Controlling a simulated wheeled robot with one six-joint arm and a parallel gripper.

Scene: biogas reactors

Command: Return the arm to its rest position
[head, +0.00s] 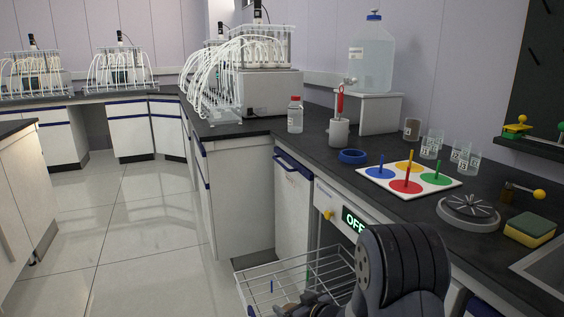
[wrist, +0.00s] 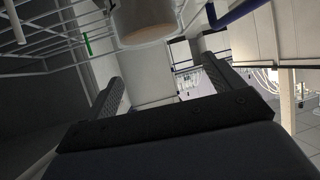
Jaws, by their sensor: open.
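My arm (head: 400,265) shows in the head view at the bottom, low in front of the counter and beside a pulled-out wire rack (head: 285,262). My gripper (wrist: 163,80) shows in the wrist view with its two dark fingers spread apart and nothing between them. A pale round vessel (wrist: 146,22) is at the top of the wrist view, beyond the fingers; I cannot tell whether it touches anything. In the head view my gripper's fingers are mostly hidden or cut off at the bottom edge.
The rack's wires (wrist: 50,40) lie close on the left in the wrist view. The counter holds a coloured-disc board (head: 408,197), a blue ring (head: 353,156), a white cup (head: 339,133) and several beakers. A display reading OFF (head: 354,220) sits below its edge. Left floor is clear.

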